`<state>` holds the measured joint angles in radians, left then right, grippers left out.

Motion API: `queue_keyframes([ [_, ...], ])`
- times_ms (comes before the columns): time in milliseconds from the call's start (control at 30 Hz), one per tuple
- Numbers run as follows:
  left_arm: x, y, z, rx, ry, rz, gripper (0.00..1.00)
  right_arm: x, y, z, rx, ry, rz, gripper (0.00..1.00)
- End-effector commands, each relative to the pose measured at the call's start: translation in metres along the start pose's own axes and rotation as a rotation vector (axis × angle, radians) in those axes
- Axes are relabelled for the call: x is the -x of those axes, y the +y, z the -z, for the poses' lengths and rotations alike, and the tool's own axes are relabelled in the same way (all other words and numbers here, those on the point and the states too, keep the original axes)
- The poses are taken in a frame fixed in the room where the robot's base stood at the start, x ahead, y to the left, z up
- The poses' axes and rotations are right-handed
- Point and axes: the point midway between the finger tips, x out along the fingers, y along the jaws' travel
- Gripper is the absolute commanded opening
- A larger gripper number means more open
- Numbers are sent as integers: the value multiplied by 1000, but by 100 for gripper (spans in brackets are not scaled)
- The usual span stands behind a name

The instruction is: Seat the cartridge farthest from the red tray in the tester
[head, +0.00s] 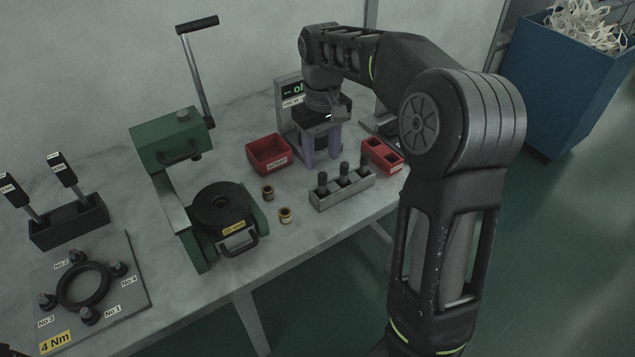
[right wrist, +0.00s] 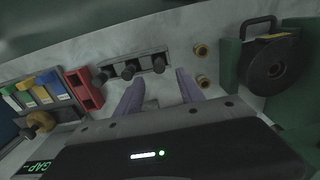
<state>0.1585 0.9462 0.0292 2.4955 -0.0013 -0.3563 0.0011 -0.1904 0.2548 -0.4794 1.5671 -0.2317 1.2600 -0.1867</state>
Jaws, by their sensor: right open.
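Three dark cylinders with black tops, apparently the cartridges, stand upright in a grey rack (head: 325,203): a left one (head: 322,183), a middle one (head: 344,171) and a right one (head: 364,161). A two-compartment red tray (head: 382,155) lies right of the rack; a red bin (head: 268,153) stands farther left. A display unit (head: 290,90), perhaps the tester, is partly hidden behind my right gripper (head: 321,155). That gripper is open, its purple fingers empty, beyond the rack. In the right wrist view the rack (right wrist: 155,62) appears past the fingertips. My left gripper is not in view.
Two small brass pieces, one (head: 268,192) behind the other (head: 285,215), stand left of the rack. A green lever press (head: 170,145) with a black disc is farther left. A plate with a ring (head: 85,285) lies at front left. A blue bin (head: 570,80) stands beyond the table.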

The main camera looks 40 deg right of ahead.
Motion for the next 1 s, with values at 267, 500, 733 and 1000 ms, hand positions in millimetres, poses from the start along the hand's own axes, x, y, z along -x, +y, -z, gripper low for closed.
queue_keyframes([
  [267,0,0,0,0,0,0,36,-11,0,0,0,-3,0,45],
  [500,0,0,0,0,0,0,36,-27,0,0,0,0,0,45],
  [733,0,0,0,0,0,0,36,-28,0,0,0,0,0,45],
  [1000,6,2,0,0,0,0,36,-58,0,-4,-1,-4,0,45],
])
